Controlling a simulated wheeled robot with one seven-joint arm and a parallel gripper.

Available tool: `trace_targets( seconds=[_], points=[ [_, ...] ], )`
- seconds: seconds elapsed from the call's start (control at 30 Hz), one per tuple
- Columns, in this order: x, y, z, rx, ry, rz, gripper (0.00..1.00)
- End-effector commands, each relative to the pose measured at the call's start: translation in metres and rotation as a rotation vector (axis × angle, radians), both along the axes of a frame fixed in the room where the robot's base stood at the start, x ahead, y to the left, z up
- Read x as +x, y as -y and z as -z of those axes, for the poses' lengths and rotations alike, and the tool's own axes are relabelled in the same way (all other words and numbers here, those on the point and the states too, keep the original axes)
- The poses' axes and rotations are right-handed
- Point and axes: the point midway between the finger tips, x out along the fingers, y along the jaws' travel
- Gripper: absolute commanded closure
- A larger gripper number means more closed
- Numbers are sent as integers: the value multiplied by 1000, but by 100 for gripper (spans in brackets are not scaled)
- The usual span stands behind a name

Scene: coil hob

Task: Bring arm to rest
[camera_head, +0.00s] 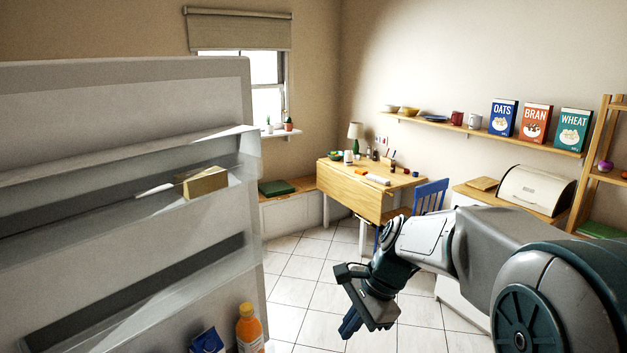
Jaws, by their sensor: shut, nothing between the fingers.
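My arm reaches in from the right edge of the head view, bent at the elbow, with its end pointing down. My gripper (350,325) is shut and holds nothing. It hangs in free air over the tiled floor, to the right of the open fridge door and apart from it. The fingertips are small and partly hidden by the gripper body.
A fridge door (255,200) stands open at the left, with a butter block (206,183) and an orange bottle (249,328) in its shelves. Behind are a wooden table (350,190), a blue chair (431,196) and a bread bin (537,189). The floor (302,275) between is clear.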

Motion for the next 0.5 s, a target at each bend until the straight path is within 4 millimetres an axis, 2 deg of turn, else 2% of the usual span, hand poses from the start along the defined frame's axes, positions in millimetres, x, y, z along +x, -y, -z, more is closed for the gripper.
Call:
trace_targets(
  seconds=[0.03, 0.2, 0.5],
  points=[
    [-15, 5, -5, -45, 52, -72, 100],
    [-60, 27, -14, -200, 213, -347, 100],
    [-130, 65, -17, -456, 424, -826, 100]
  ],
)
